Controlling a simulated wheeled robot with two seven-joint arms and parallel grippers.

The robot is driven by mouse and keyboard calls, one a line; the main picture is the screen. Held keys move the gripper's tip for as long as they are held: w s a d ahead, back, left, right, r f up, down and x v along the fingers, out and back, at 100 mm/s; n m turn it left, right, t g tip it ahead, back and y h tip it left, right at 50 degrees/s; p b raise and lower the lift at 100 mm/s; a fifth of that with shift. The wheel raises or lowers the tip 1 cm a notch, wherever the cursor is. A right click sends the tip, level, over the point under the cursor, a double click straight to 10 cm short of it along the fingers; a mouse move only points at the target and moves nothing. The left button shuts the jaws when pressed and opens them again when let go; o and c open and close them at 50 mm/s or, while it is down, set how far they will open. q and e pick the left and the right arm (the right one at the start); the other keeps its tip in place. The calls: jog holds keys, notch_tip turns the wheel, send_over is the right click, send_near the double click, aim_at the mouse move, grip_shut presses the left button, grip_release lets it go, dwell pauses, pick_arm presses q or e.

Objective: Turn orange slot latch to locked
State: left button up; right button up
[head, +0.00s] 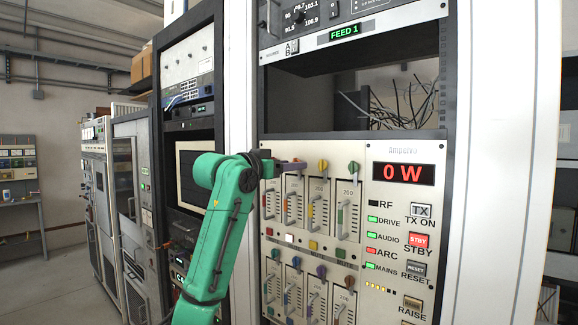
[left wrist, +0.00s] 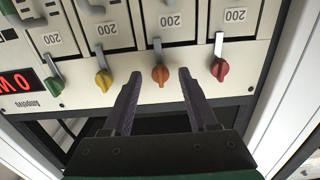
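The orange slot latch (left wrist: 160,75) shows in the left wrist view on the light panel edge, with a short metal lever pointing toward the slot labelled 200. My left gripper (left wrist: 160,82) is open, with one dark finger on each side of the orange latch. The fingertips look apart from it; the exact depth gap cannot be told. In the head view my left gripper (head: 291,165) is at the top of the upper slot row, and my green arm and gripper largely hide the orange latch. My right gripper is not in view.
Neighbouring latches are red (left wrist: 220,68), yellow (left wrist: 104,80) and green (left wrist: 55,84). The red 0 W display (head: 403,173) and several buttons are right of the slots. Above is an open rack bay with loose wires (head: 388,108).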

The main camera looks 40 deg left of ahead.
pick_arm(q)
jog(key=s+b, duration=0.6)
jog(key=s, duration=0.8)
jog(key=shift+s, duration=0.3)
jog(key=shift+d+r, duration=0.1)
